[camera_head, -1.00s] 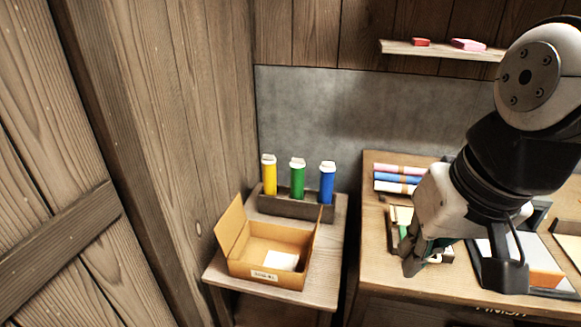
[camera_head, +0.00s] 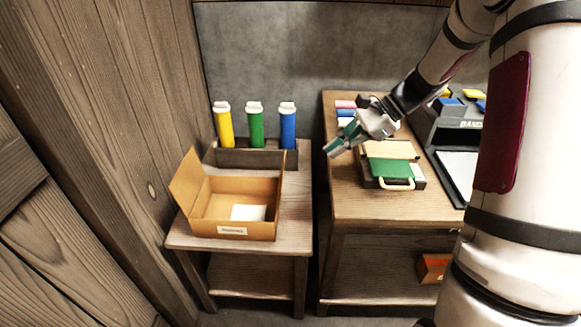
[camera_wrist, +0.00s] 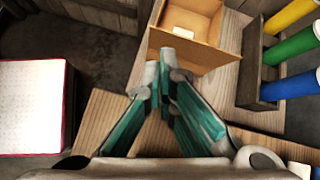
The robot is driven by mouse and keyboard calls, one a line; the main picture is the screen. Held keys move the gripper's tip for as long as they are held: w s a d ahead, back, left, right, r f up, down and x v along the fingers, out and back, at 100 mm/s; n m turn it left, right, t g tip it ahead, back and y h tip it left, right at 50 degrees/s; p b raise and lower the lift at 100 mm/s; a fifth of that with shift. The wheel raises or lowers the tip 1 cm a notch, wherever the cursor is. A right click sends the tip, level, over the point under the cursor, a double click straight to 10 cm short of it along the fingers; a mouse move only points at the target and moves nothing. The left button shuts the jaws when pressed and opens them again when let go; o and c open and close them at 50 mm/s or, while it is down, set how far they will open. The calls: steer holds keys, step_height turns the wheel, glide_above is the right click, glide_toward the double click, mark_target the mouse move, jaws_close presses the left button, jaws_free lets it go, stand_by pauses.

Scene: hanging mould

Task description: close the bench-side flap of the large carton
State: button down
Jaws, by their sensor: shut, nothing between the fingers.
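The large carton (camera_head: 230,205) is a brown open box on the small side table, with a white label on its front and a white item inside. Its left flap (camera_head: 186,180) stands up and leans outward. Its bench-side flap (camera_head: 282,178) is seen nearly edge-on at the right and looks raised. My gripper (camera_head: 331,149) is shut and empty, above the bench's left edge, right of the carton and apart from it in the head view. In the wrist view the carton (camera_wrist: 196,50) lies ahead of the shut fingertips (camera_wrist: 165,68); any gap there is hard to judge.
Yellow (camera_head: 223,127), green (camera_head: 255,127) and blue (camera_head: 287,127) cylinders stand in a dark holder (camera_head: 245,158) behind the carton. The bench (camera_head: 350,205) bears a green-lidded case (camera_head: 390,168) and rolls. A narrow gap separates bench and side table (camera_head: 292,225).

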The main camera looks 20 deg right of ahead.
steer(key=w+d+f+m, duration=0.1)
steer(key=f, duration=0.1)
steer(key=w+d+f+m+t+y, duration=0.1)
steer(key=f, duration=0.1)
steer(key=w+d+f+m+b, duration=0.1)
steer(key=d+f, duration=0.1)
steer(key=f, duration=0.1)
steer(key=shift+w+m, duration=0.3)
steer(key=shift+w, duration=0.1)
steer(key=shift+f, duration=0.2)
steer(key=w+a+f, duration=0.2)
steer(key=a, duration=0.3)
steer(key=w+a+f, duration=0.1)
steer(key=a+f, duration=0.1)
steer(key=a, duration=0.4)
steer(key=shift+w+a+f+b, duration=0.2)
steer(key=shift+w+f+b, duration=0.2)
steer(key=shift+b, duration=0.05)
